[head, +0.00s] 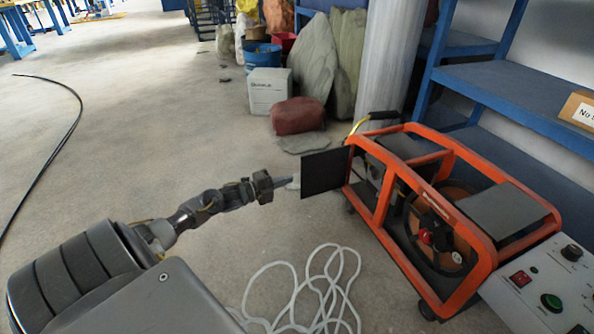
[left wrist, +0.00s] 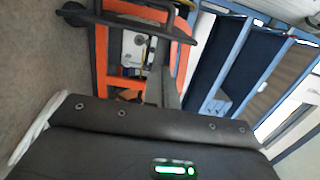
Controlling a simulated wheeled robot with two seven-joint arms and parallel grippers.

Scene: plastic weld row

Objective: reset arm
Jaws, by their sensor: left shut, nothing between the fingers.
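My left arm reaches in from the lower left in the head view. Its left gripper (head: 288,183) is shut and empty, with the tips close to a dark flat panel (head: 325,172) at the near left end of an orange-framed machine (head: 390,205). I cannot tell whether the tips touch the panel. In the left wrist view the dark gripper housing with a green light fills the bottom, and the orange frame (left wrist: 102,60) shows beyond it. The fingertips are hidden there. My right gripper is not in view.
A grey control box (head: 545,285) with buttons stands at the lower right. White hose (head: 315,285) lies coiled on the floor. Blue shelves (head: 520,105) line the right. Sacks (head: 314,60), a white container (head: 270,92) and a reddish bag (head: 298,116) stand behind. The left floor is mostly clear, except a black cable (head: 62,140).

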